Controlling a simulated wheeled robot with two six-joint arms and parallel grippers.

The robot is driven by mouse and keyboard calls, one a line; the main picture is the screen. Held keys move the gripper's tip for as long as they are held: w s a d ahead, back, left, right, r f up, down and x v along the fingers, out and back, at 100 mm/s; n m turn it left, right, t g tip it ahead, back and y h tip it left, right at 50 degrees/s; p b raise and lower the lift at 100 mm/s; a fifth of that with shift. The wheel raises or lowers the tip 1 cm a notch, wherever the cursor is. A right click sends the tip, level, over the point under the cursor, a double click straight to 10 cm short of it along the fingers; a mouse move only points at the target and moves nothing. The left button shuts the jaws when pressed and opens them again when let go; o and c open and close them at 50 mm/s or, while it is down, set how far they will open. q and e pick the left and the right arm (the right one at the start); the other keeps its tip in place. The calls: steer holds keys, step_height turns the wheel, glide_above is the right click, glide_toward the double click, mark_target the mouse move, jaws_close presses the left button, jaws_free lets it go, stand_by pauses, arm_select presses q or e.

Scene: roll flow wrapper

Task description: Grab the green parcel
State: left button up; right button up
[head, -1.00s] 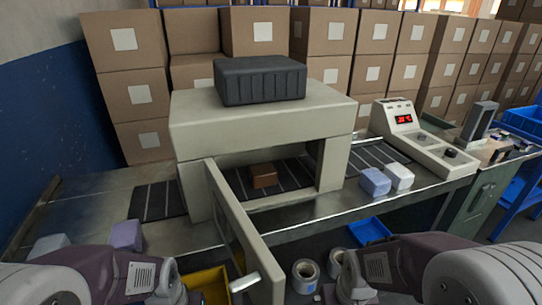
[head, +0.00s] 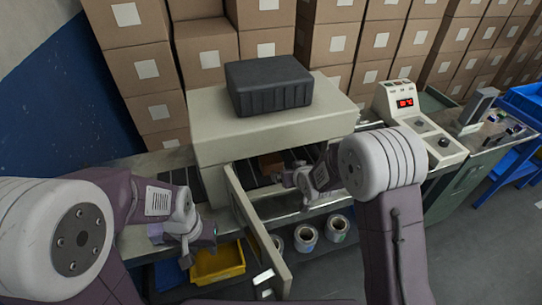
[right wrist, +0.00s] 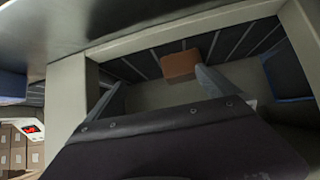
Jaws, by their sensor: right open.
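I see no green parcel in either view. A brown parcel (head: 271,164) sits on the dark slatted belt inside the beige wrapper machine (head: 222,125). It also shows in the right wrist view (right wrist: 180,65), beyond my fingers and apart from them. My right gripper (head: 302,178) is at the machine's front opening, beside the parcel. In the right wrist view its two fingers (right wrist: 160,90) are spread with nothing between them. My left gripper (head: 190,232) is low in front of the machine's left side, by a partly hidden lavender parcel (head: 155,232). Its jaw opening is unclear.
The machine's panel door (head: 250,228) stands open toward me, between my two grippers. A black ribbed case (head: 268,86) lies on top. A control box (head: 403,104) is on the right. A yellow bin (head: 218,264) and label rolls (head: 306,237) are below. Stacked cartons line the back.

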steer(key=t+y, duration=0.1)
glide_toward(269, 157)
steer(key=f, duration=0.1)
steer(key=w+f, duration=0.1)
steer(key=f, duration=0.1)
steer(key=shift+w+d+n, duration=0.2)
steer(key=shift+w+n, duration=0.1)
steer(key=shift+n, duration=0.1)
steer(key=shift+w+a+r+t, duration=0.25)
steer(key=shift+a+t, duration=0.1)
steer(key=shift+t, duration=0.15)
steer(key=x, duration=0.9)
steer(key=shift+s+a+f, duration=0.1)
steer(key=shift+f, duration=0.15)
steer(key=shift+r, duration=0.1)
